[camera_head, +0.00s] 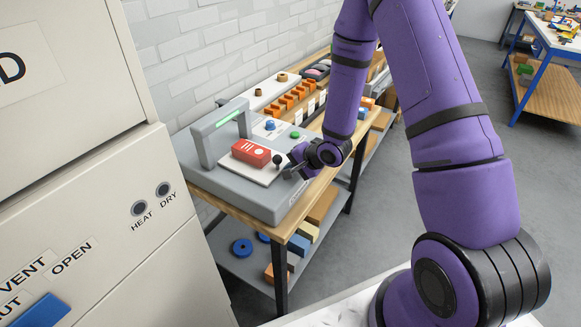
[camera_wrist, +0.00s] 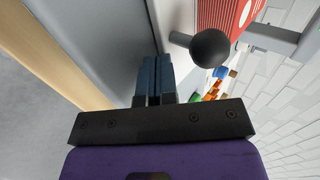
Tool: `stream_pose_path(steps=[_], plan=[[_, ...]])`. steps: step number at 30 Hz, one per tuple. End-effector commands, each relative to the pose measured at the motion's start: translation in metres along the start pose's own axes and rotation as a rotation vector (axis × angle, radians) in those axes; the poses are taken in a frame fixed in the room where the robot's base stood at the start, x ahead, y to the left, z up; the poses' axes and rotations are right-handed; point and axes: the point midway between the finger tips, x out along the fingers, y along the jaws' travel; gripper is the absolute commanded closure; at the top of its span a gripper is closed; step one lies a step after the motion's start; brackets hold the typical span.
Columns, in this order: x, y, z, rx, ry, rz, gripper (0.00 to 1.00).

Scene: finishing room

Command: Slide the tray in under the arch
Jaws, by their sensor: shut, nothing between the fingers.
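The arch (camera_head: 219,118) is grey with a lit green strip and stands on a grey machine base (camera_head: 235,193). The pale tray (camera_head: 263,177) lies on the base to the right of the arch opening, carrying a red box (camera_head: 251,153). A black ball knob (camera_head: 277,161) stands at the tray's right end. My gripper (camera_head: 292,172) is shut and empty, close beside the knob. In the wrist view its fingers (camera_wrist: 153,78) point along the grey base, with the knob (camera_wrist: 210,48) to their right and a gap between. The red box (camera_wrist: 222,15) shows behind the knob.
The machine stands on a wooden bench with orange blocks (camera_head: 291,99) and a green button (camera_head: 295,135) beyond it. A beige cabinet (camera_head: 160,235) with HEAT and DRY buttons is close on the left. A lower shelf holds a blue ring (camera_head: 242,248) and blocks.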

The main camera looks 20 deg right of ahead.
Motion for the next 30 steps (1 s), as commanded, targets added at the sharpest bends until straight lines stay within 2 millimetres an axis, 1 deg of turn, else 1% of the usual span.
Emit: stream_pose_path(steps=[2,5,8,12,15,17,21,30], plan=[[0.001,-0.001,0.0,0.0,0.0,-0.001,1.0],[0.01,-0.009,-0.001,-0.001,0.001,-0.003,1.0],[0.027,-0.025,0.0,-0.002,0.0,-0.005,1.0],[0.055,-0.051,-0.001,-0.001,0.0,-0.004,1.0],[0.07,-0.065,0.0,0.0,0.0,-0.003,1.0],[0.076,-0.071,0.0,0.0,0.0,-0.002,1.0],[0.082,-0.077,0.0,0.0,0.0,0.0,1.0],[0.082,-0.077,0.0,0.0,0.0,-0.001,1.0]])
